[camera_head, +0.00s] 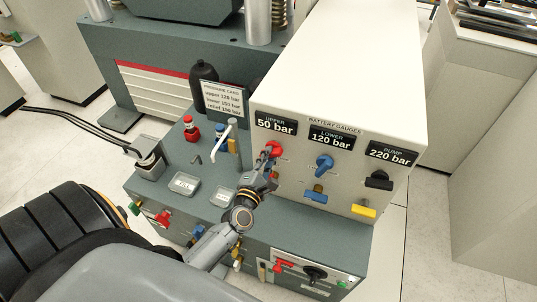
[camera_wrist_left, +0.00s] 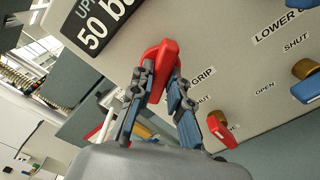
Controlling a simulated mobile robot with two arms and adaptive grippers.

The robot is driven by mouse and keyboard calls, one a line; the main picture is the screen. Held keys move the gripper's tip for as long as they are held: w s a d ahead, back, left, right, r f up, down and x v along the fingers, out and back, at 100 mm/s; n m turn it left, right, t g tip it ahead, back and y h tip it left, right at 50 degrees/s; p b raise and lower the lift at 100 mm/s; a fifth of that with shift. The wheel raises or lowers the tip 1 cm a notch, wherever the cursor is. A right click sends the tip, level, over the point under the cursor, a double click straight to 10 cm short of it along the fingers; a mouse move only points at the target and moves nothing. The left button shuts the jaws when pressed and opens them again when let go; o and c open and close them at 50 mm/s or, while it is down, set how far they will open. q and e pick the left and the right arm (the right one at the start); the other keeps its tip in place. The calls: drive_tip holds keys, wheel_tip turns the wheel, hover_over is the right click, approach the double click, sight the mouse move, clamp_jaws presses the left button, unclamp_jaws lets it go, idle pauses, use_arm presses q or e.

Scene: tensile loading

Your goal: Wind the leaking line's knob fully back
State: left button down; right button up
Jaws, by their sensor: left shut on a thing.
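The red knob (camera_head: 274,147) sits on the cream panel (camera_head: 345,75) under the "UPPER 50 bar" gauge (camera_head: 276,124). My left gripper (camera_head: 268,158) reaches up to it from below. In the left wrist view the left gripper's fingers (camera_wrist_left: 165,82) are closed on both sides of the red knob (camera_wrist_left: 166,60). The blue knob (camera_head: 324,162) is under the "LOWER 120 bar" gauge (camera_head: 331,138). The black knob (camera_head: 379,180) is under the "PUMP 220 bar" gauge (camera_head: 391,153). My right gripper is not in view.
A smaller red lever (camera_wrist_left: 221,130) is just below the held knob. A blue lever (camera_head: 316,196) and a yellow one (camera_head: 363,211) are lower on the panel. A pressure card (camera_head: 223,98), a white-handled lever (camera_head: 227,130) and a red-capped part (camera_head: 190,130) stand left of the panel.

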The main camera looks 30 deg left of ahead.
use_arm(q)
drive_tip(key=m+p, duration=0.7)
drive_tip(key=m, duration=1.7)
drive_tip(key=shift+d, duration=0.1)
idle(0.5)
drive_tip(key=c, duration=1.3)
unclamp_jaws()
drive_tip(key=v, duration=1.2)
drive_tip(key=shift+s, duration=0.1)
